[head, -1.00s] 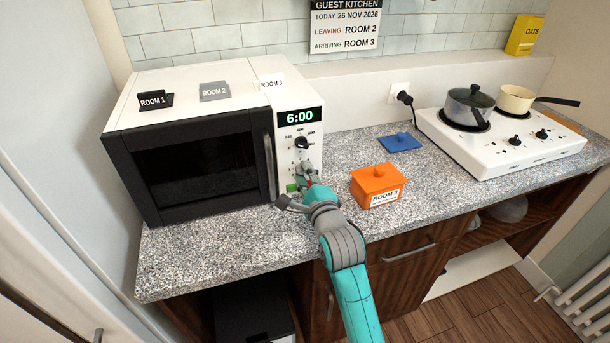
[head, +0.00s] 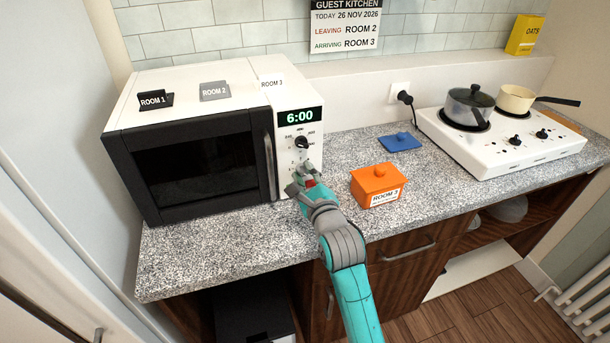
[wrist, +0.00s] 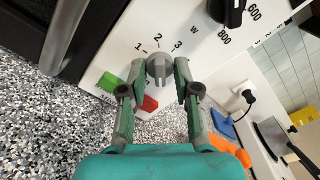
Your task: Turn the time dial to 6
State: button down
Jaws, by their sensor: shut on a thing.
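The white microwave (head: 292,98) stands at the left of the counter, and its display (head: 300,116) reads 6:00. The grey time dial (wrist: 158,68) is low on its panel, with the numbers 1, 2 and 3 visible above it in the wrist view; its other marks are hidden, and I cannot tell where it points. My gripper (wrist: 161,64) is shut on the time dial, one finger on each side. In the head view my gripper (head: 306,172) covers most of the dial. The black power dial (head: 302,142) sits above it.
A green button (wrist: 108,82) and a red button (wrist: 149,103) lie just below the dial, close to my fingers. The door handle (head: 270,165) is left of the panel. An orange lidded box (head: 377,180) stands to the right, with a blue lid (head: 400,142) behind it.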

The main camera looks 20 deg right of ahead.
jog(key=shift+f, duration=0.15)
jog(key=c, duration=1.2)
grip_release()
jog(key=s, duration=1.2)
jog(key=s+f+n+g, duration=0.1)
jog(key=s+f+n, duration=0.6)
jog(key=s, duration=0.3)
jog(key=s+f+n+g, duration=0.1)
jog(key=s+f+n, duration=0.5)
jog(key=s, duration=0.4)
jog(key=s+n, duration=0.4)
jog(key=s, duration=0.3)
jog(key=s+n, duration=0.5)
jog(key=s, duration=0.2)
jog(key=s+n+g, duration=0.1)
jog(key=s+n, duration=0.4)
jog(key=s, duration=0.2)
jog(key=shift+s+f, duration=0.2)
jog(key=shift+s, duration=0.2)
